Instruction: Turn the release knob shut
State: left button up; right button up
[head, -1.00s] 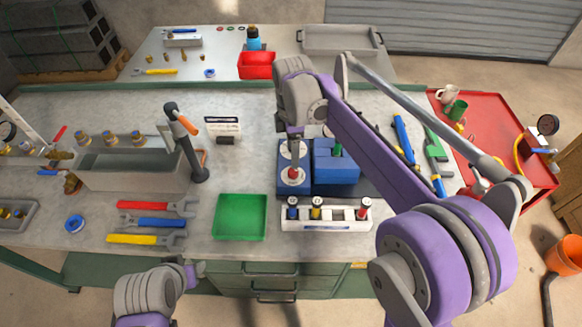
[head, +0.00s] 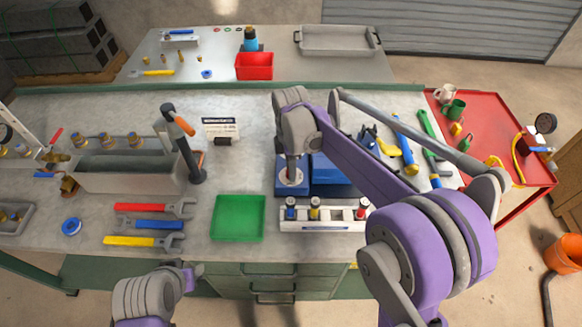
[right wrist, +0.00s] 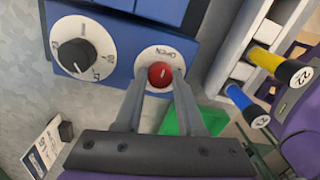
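The release knob (right wrist: 160,75) is a small red knob on a white dial marked OPEN, on a blue box (right wrist: 122,28). In the head view my right gripper (head: 291,178) comes down over that dial on the blue box (head: 331,174) and hides the knob. In the right wrist view its fingers (right wrist: 159,78) stand on either side of the red knob, apart, with only a thin gap; firm contact does not show. A pale line marks the knob's face. My left gripper (head: 191,276) is low at the front edge, its fingers unclear.
A black knob (right wrist: 75,55) on a numbered white dial sits beside the red one. A white rack (head: 322,226) with colored plugs stands close in front of the box. A green tray (head: 238,217) and several wrenches (head: 150,224) lie to the left.

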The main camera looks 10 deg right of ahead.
grip_shut()
jog(key=shift+m, duration=0.3)
jog(key=m, duration=0.2)
jog(key=shift+m, duration=0.3)
jog(key=m, duration=0.3)
jog(key=shift+m+b, duration=0.3)
jog(key=shift+b, duration=0.1)
jog(key=m, duration=1.1)
jog(key=shift+b, duration=0.4)
